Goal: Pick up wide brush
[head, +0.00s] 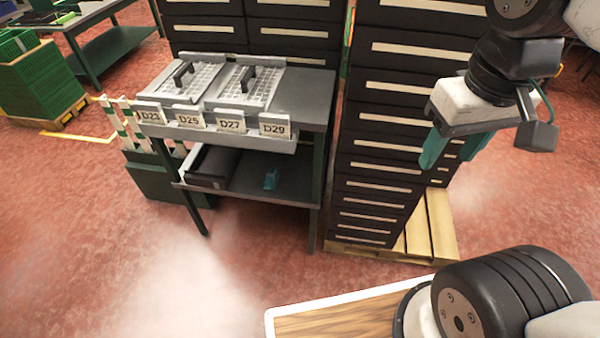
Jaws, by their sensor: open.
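I cannot clearly make out a wide brush in the head view. A small teal object (270,179) stands on the lower shelf of the metal table, too small to identify. On the tabletop lie two grey gridded trays, a left one (190,80) and a right one (246,84), each with a black handle-like piece on it. My gripper (455,148) is at the upper right, in front of the dark drawer cabinets, with its teal fingers pointing down. It is open and empty, well apart from the table.
The metal table (305,98) has a front rail with labels D21 to D29. A dark box (212,165) lies on its lower shelf. Tall drawer cabinets (383,150) stand on a wooden pallet (440,225) to the right. Green crates (40,75) are at left. Red floor in front is clear.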

